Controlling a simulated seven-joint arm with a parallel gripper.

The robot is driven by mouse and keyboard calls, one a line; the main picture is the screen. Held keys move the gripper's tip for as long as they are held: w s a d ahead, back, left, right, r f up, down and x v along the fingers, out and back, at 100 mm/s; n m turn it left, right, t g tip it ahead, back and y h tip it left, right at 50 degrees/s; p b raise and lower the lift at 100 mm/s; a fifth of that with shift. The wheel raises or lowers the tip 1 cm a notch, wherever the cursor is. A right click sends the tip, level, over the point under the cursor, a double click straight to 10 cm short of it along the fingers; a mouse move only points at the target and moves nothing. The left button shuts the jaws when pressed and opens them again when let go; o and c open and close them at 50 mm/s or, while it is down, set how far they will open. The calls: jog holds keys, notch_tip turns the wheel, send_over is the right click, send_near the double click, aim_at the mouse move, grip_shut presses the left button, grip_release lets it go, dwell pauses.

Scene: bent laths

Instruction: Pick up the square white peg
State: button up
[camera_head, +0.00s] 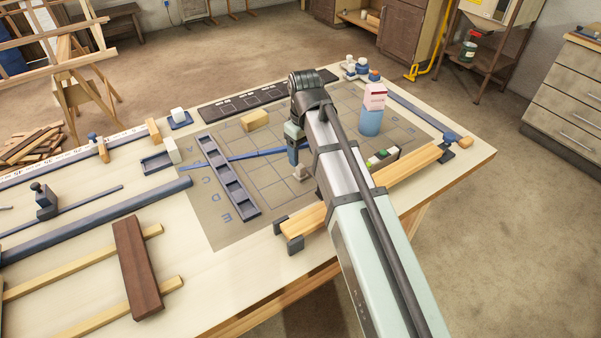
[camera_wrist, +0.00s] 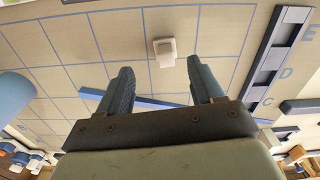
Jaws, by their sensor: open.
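A small square white peg (camera_wrist: 165,51) stands on the gridded mat in the wrist view, ahead of the fingertips and roughly midway between them. In the head view the same pale peg (camera_head: 301,173) appears just below and right of my gripper's fingers. My gripper (camera_wrist: 160,70) is open and empty, with both dark ribbed fingers apart and nothing between them. In the head view my gripper (camera_head: 293,157) hangs over the mat, and the arm hides part of it. The fingers do not appear to touch the peg.
The grey mat (camera_head: 222,230) carries a dark slotted rack (camera_head: 229,176) at left and a blue strip (camera_head: 230,158). A wooden block (camera_head: 255,120) lies behind. A blue and pink bottle (camera_head: 371,112) stands right of the arm. A wooden rail (camera_head: 410,165) runs along the front edge.

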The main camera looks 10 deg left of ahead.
aim_at(301, 166)
jog(key=shift+s+a+f, duration=0.1)
jog(key=shift+a+f, duration=0.1)
jog(key=shift+f, duration=1.5)
jog(key=shift+s+a+f, duration=0.1)
jog(key=shift+a+f, duration=0.1)
jog(key=shift+f, duration=1.5)
jog(key=shift+c, duration=0.4)
jog(key=c, duration=1)
